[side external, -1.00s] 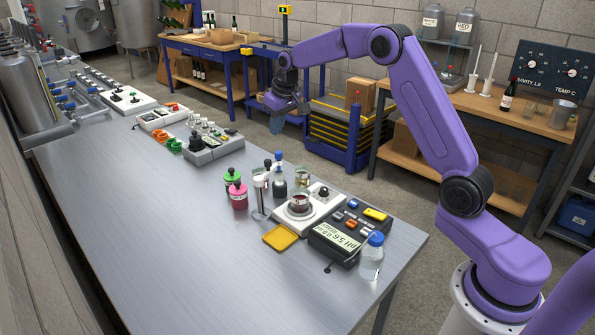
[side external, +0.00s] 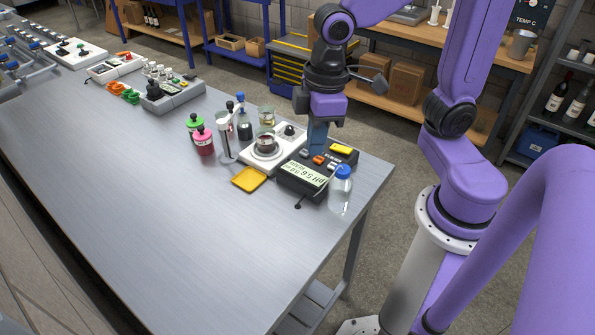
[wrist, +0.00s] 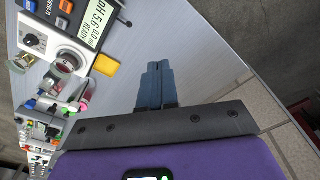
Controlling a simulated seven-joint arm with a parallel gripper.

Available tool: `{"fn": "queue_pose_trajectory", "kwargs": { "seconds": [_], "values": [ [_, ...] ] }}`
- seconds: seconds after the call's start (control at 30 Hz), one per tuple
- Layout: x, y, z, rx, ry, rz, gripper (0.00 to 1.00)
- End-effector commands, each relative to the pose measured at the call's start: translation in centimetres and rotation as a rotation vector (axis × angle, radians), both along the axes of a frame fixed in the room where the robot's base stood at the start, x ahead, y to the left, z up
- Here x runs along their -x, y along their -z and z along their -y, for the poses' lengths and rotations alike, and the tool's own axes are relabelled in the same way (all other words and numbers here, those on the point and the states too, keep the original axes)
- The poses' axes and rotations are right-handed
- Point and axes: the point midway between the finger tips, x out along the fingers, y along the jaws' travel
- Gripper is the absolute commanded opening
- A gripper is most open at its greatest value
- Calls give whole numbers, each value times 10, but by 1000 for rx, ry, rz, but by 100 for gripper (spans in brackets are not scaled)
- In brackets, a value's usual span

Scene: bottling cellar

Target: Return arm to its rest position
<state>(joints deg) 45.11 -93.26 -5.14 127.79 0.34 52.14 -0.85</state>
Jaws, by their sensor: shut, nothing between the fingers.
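My gripper (side external: 317,138) points down with its blue fingers together and empty. In the side view it hangs at the back edge of the pH meter (side external: 304,184). The exact height and gap are hard to tell. In the wrist view my gripper (wrist: 157,66) shows both fingertips side by side over bare bench, with nothing between them. The pH meter (wrist: 97,25) is at the upper left there. My arm is bent, with the wrist near the bench corner.
The bench (side external: 190,230) is clear at front left. A shelf rack (side external: 560,110) stands right.

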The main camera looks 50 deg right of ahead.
Motion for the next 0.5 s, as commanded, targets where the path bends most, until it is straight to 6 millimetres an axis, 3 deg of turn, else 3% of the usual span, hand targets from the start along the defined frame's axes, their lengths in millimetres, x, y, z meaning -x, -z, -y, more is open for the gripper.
{"fn": "queue_pose_trajectory", "kwargs": {
  "seconds": [0.1,0.2,0.33,0.5],
  "values": [
    [46,7,15,18,-101,-13,0],
    [73,13,28,33,-166,-22,0],
    [95,18,40,45,-222,-29,0],
    [103,21,46,51,-247,-32,0]
  ]
}}
